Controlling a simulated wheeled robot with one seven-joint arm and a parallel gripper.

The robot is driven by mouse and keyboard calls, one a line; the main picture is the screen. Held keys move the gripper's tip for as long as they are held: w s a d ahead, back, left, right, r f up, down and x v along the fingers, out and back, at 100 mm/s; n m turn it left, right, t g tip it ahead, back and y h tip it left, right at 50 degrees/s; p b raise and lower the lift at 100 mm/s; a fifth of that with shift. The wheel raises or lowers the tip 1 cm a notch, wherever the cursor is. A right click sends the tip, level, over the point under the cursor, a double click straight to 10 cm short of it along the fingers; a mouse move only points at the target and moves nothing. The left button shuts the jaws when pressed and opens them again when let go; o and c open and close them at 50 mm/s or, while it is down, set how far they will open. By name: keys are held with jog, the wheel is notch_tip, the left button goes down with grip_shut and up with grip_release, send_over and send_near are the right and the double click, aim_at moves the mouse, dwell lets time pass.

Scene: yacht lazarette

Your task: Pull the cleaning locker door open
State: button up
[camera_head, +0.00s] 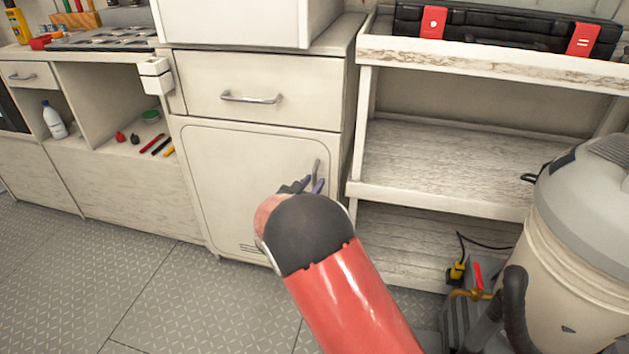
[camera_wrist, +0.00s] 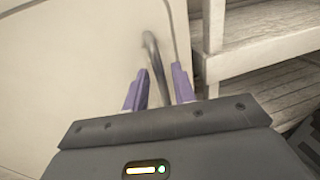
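The cleaning locker door (camera_head: 225,170) is a cream panel with rounded corners below a drawer, and it looks shut. Its handle (camera_head: 317,168) is a vertical metal bar near the door's right edge. In the wrist view the handle (camera_wrist: 154,62) runs down between the purple fingers of my gripper (camera_wrist: 160,88). The fingers are apart, one on each side of the bar, with gaps showing. In the head view my gripper (camera_head: 304,186) is at the handle's lower part, and my red arm hides the door's lower right.
A drawer (camera_head: 255,90) with a horizontal handle sits above the door. To the right is an open wooden shelf unit (camera_head: 440,200), its post close beside my gripper. A large vacuum (camera_head: 583,230) stands at the right. The tread-plate floor (camera_head: 160,290) in front and left is clear.

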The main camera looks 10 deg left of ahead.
jog(key=shift+w+d, duration=0.15)
jog(key=shift+w, duration=0.6)
grip_shut()
jog(key=shift+s, duration=0.1)
